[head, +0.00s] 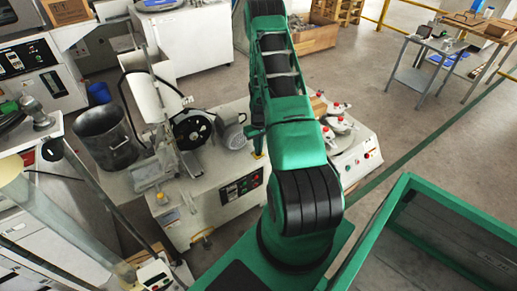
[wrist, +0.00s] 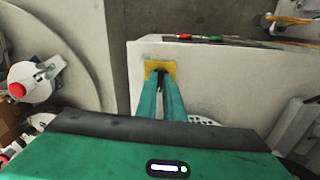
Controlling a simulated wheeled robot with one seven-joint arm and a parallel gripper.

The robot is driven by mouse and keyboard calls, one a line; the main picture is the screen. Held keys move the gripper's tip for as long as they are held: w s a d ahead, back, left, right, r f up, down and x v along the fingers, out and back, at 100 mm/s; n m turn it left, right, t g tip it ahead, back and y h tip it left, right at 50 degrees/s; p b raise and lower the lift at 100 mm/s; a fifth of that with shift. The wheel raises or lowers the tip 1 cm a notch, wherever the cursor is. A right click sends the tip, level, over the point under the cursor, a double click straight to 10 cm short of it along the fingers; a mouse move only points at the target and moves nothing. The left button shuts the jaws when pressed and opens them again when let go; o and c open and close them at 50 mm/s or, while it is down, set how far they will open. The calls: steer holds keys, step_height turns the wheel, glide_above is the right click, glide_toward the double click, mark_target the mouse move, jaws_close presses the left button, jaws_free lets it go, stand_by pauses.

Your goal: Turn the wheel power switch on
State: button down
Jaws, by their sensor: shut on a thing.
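The wheel power switch is a small dark piece on a yellow plate (wrist: 152,67), on the pale top of the wheel machine. In the wrist view my gripper (wrist: 161,80) has its two green fingers close together over the plate, shut on the dark switch (wrist: 161,72). The fingertips cover much of the switch, so I cannot tell its position. In the head view the machine (head: 190,185) carries a black wheel (head: 193,130) and a front panel (head: 242,185) with red and green buttons. A bit of the yellow plate (head: 258,155) shows beside my arm.
A second machine (head: 355,160) with red-knobbed parts stands just right of the wheel machine. A metal bucket (head: 104,137) is to its left. A green-rimmed bin (head: 440,205) is at the lower right. Open floor lies behind, toward a grey table (head: 415,75).

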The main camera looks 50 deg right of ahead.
steer(key=m, duration=0.4)
steer(key=shift+w+d+r, duration=0.1)
steer(key=shift+m, duration=1.8)
steer(key=shift+d, duration=0.15)
steer(key=c, duration=1.9)
jaws_free()
steer(key=shift+c, duration=0.2)
steer(key=shift+o, duration=0.4)
step_height(320, 180, up, 11)
steer(key=shift+f, duration=0.2)
